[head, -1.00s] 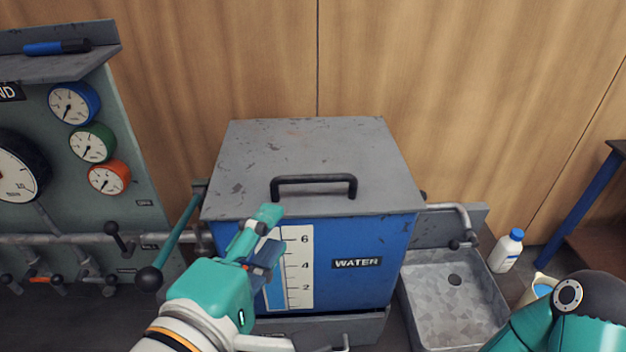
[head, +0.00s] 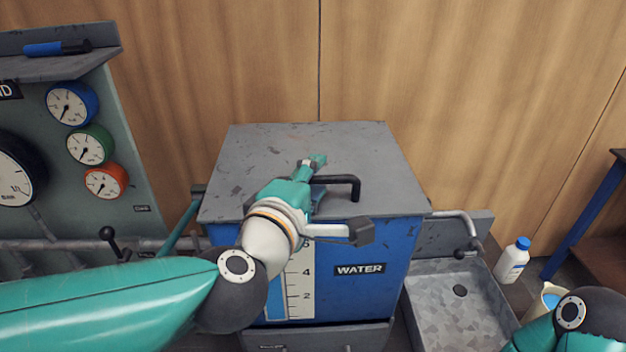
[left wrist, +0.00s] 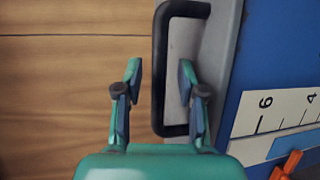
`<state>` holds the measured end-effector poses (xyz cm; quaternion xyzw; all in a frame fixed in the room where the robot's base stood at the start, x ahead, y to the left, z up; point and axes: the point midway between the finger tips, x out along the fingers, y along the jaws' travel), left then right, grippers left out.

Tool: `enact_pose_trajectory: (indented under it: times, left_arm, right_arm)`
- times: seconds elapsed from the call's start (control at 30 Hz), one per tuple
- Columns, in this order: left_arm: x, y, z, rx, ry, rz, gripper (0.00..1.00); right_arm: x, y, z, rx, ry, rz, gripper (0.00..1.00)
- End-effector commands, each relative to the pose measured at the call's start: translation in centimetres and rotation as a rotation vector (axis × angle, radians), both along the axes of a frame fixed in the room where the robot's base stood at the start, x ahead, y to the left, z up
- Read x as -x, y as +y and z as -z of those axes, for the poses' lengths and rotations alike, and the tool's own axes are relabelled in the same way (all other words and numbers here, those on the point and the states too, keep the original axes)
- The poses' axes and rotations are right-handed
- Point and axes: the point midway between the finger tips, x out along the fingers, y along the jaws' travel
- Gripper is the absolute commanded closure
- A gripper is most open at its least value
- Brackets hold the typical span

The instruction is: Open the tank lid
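The tank is a blue box (head: 392,250) with a WATER label and a level scale. Its grey lid (head: 265,150) lies shut on top. The black bar handle (head: 349,181) is on the lid near the front edge; my left gripper hides its left part in the head view. My left gripper (head: 318,172) is over the lid at the handle. In the left wrist view the gripper (left wrist: 160,75) is open, with one finger on each side of the handle (left wrist: 160,40). My right gripper is out of view.
A grey sink (head: 455,300) with a tap (head: 458,222) is right of the tank. A white bottle (head: 512,262) and a cup (head: 550,296) stand beyond it. A gauge panel (head: 120,190) is at the left, and a wooden wall (head: 420,90) is behind.

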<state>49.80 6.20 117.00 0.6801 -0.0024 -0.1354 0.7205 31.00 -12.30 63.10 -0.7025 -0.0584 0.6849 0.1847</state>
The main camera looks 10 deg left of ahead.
Motion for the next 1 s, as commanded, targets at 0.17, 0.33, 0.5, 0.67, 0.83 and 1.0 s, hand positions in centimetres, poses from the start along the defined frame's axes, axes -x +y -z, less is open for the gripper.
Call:
enact_pose_trajectory:
  times: [0.17,0.33,0.5,0.67,0.83,1.0]
  left_arm:
    - [0.00,-0.07,-0.01,0.000,0.000,0.001,0.61]
    - [0.02,-0.09,-0.02,-0.001,0.000,0.002,0.87]
    - [0.04,-0.11,0.03,-0.001,0.001,0.002,1.00]
    - [0.05,-0.11,0.08,-0.001,0.002,0.002,1.00]
    - [0.05,-0.11,-0.04,-0.001,0.003,0.002,1.00]
    - [-0.07,-0.10,-0.79,-0.001,0.002,0.003,1.00]
  right_arm:
    - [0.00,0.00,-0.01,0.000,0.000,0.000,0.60]
    - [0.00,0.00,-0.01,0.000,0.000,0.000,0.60]
    - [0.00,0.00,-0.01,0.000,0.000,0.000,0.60]
    - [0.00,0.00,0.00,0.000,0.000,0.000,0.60]
    - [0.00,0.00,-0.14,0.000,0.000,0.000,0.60]
    - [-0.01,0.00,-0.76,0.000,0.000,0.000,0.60]
